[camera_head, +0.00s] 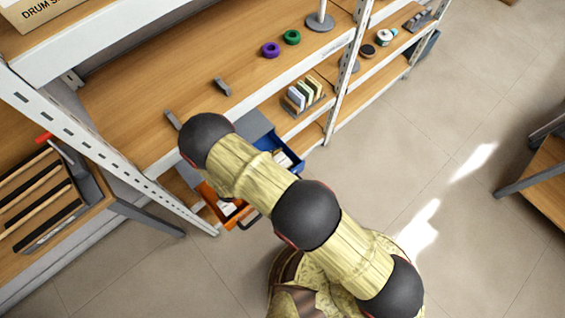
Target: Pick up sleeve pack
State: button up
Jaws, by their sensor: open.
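I cannot make out for certain which thing is the sleeve pack. A small rack of upright pale and green packs (303,93) stands on a lower shelf at centre; it may be among these. White items (228,208) show in an orange bin under the shelf, partly covered by my arm. My arm reaches from the lower right up to the left, ending in view at a dark round joint over the shelf front.
Small grey pieces (222,86) lie there too. A blue bin (287,158) is by my arm. White uprights (345,75) divide the shelving.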

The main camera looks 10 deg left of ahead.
jog(key=shift+c, duration=1.2)
jog(key=c, duration=0.6)
